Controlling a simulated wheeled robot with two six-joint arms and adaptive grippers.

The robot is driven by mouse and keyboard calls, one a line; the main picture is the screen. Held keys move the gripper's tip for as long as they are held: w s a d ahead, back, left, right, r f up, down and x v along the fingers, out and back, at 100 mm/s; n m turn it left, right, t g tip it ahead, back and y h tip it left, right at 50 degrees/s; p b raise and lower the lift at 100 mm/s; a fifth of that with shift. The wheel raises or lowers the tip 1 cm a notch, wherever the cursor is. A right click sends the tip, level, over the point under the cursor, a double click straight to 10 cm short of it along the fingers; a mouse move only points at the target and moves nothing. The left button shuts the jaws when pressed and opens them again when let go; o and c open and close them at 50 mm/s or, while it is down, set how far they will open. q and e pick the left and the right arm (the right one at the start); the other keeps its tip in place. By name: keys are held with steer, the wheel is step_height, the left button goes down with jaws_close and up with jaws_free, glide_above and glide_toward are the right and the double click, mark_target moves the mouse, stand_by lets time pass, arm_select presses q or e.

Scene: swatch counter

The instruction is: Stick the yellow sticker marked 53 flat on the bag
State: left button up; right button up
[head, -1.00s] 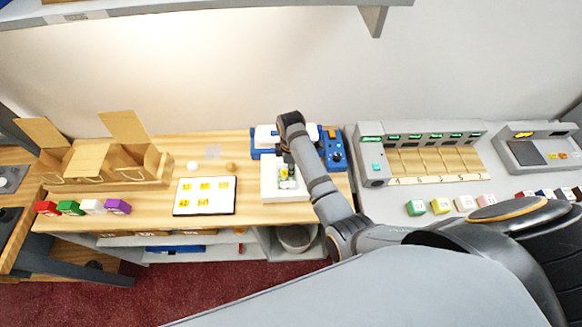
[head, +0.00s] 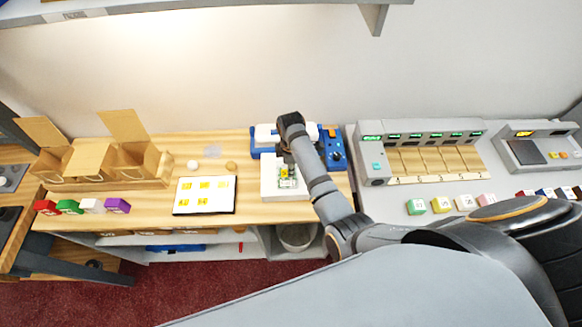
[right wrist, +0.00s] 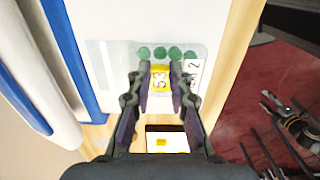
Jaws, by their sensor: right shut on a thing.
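The yellow sticker marked 53 (right wrist: 159,78) is between the fingertips of my right gripper (right wrist: 160,88), which is shut on it. In the head view it shows as a small yellow patch below the right gripper (head: 286,160). The clear bag (right wrist: 198,52), with several green discs and a white label, lies on a white block (head: 268,180). The sticker is over the bag in the wrist view; I cannot tell whether it touches the bag. The fingers hide part of the bag.
A blue and white machine (head: 333,146) stands just behind and right of the block. A sheet of yellow stickers (head: 183,207) lies to the left, with two small knobs behind it. Brown boxes (head: 150,165) and coloured blocks (head: 117,206) stand farther left. A grey dispenser (head: 373,170) stands at right.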

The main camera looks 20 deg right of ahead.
steer(key=shift+c, duration=1)
steer(key=o, duration=0.6)
steer(key=shift+c, duration=0.2)
step_height(320, 180, up, 12)
steer(key=shift+c, duration=0.2)
